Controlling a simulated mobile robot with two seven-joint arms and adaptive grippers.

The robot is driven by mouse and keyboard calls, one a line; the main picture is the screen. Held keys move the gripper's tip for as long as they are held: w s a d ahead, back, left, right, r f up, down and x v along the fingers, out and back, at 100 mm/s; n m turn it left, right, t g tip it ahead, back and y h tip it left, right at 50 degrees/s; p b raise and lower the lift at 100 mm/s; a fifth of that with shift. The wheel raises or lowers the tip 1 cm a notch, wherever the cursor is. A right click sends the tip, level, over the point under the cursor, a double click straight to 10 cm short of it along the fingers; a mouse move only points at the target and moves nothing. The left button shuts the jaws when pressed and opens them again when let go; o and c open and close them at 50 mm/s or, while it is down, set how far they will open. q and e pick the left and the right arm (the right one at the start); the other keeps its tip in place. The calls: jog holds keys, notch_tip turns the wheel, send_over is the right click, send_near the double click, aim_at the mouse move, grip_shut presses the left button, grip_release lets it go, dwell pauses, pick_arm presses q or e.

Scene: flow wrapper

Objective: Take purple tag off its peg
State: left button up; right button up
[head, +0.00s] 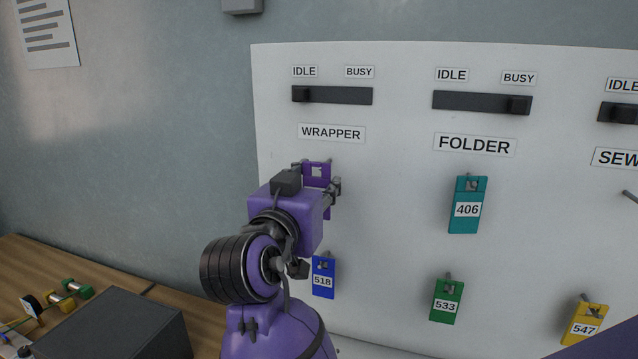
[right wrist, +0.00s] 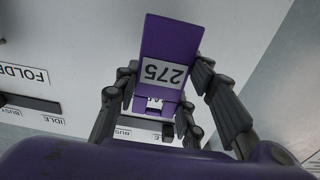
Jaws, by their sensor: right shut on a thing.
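The purple tag (head: 318,172), marked 275, is under the WRAPPER label on the white board, mostly hidden behind my right gripper in the head view. In the right wrist view the purple tag (right wrist: 168,50) sits between the two fingers of my right gripper (right wrist: 163,92), which is shut on it. The right gripper also shows in the head view (head: 318,190), in front of the board. The tag's peg is hidden, so I cannot tell whether the tag still hangs on it. My left gripper is not in view.
The board (head: 400,190) also bears a teal tag 406 (head: 468,193), a blue tag 518 (head: 323,293), a green tag 533 (head: 446,290) and a yellow tag 547 (head: 583,335). Sliders are above. A dark box (head: 115,325) stands on the wooden table (head: 40,262) at lower left.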

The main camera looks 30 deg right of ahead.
aim_at(316, 185)
jog(key=shift+v, duration=2.5)
jog(key=shift+r, duration=0.1)
